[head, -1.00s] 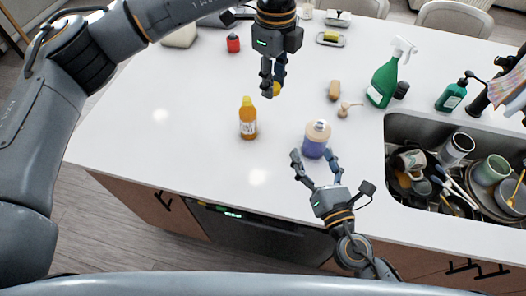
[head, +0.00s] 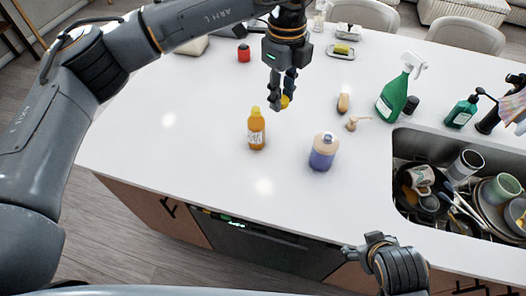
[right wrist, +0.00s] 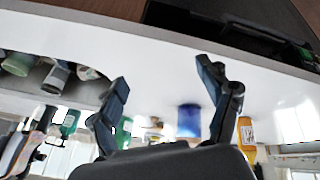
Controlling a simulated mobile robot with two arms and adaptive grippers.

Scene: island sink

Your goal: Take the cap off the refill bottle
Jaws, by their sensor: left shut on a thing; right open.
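The orange refill bottle (head: 257,133) stands upright on the white counter, with a yellow top end; it also shows in the right wrist view (right wrist: 246,130). My left gripper (head: 280,101) is shut on a small round yellow cap (head: 286,101), above and to the right of the bottle, apart from it. A purple-blue bottle (head: 322,155) with a pale top stands upright to the right, with no pump on it.
A beige pump head (head: 355,122) lies near a brown oblong thing (head: 343,102). A green spray bottle (head: 394,98) and a green soap bottle (head: 462,112) stand by the sink (head: 410,146), which holds dishes. The counter's front left is clear.

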